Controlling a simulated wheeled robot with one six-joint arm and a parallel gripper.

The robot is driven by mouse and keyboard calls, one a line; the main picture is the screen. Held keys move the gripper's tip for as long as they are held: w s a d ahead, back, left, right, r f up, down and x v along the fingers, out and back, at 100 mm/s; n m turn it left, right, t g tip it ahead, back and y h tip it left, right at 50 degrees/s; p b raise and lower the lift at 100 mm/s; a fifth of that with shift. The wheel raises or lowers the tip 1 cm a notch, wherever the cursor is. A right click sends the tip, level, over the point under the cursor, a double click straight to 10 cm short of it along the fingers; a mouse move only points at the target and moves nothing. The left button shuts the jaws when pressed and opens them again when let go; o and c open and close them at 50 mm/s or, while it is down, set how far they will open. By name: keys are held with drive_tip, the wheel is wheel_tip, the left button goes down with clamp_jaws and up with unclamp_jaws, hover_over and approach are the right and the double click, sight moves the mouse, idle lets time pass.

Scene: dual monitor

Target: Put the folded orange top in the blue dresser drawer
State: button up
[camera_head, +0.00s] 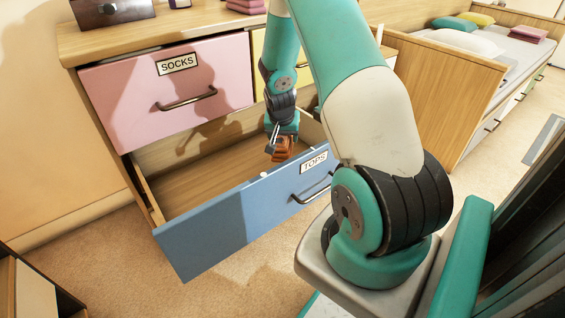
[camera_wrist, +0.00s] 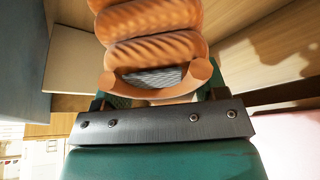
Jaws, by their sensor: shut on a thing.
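The folded orange top (camera_wrist: 150,50) is held in my gripper (camera_wrist: 155,85), with its ribbed folds filling the upper middle of the wrist view. In the head view the top (camera_head: 284,150) hangs under my gripper (camera_head: 276,137), over the open blue drawer (camera_head: 225,228). The drawer is pulled out and bears a TOPS label and a dark handle. Its wooden floor looks bare where I can see it. My arm hides the drawer's right end. Whether the top touches the drawer floor I cannot tell.
A shut pink drawer (camera_head: 130,92) labelled SOCKS sits just above the blue one. A yellow drawer (camera_head: 262,62) is partly hidden behind my arm. A bed (camera_head: 480,45) with pillows stands at the right. The left part of the blue drawer is free.

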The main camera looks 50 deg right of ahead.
wheel_tip(320, 180, down, 9)
drive_tip(key=b, duration=0.2)
drive_tip(key=shift+r+b, duration=0.15)
drive_tip(key=shift+b, duration=0.15)
drive_tip(key=shift+r, duration=0.1)
drive_tip(key=o, duration=0.5)
drive_tip(key=shift+f, duration=0.2)
drive_tip(key=o, duration=0.5)
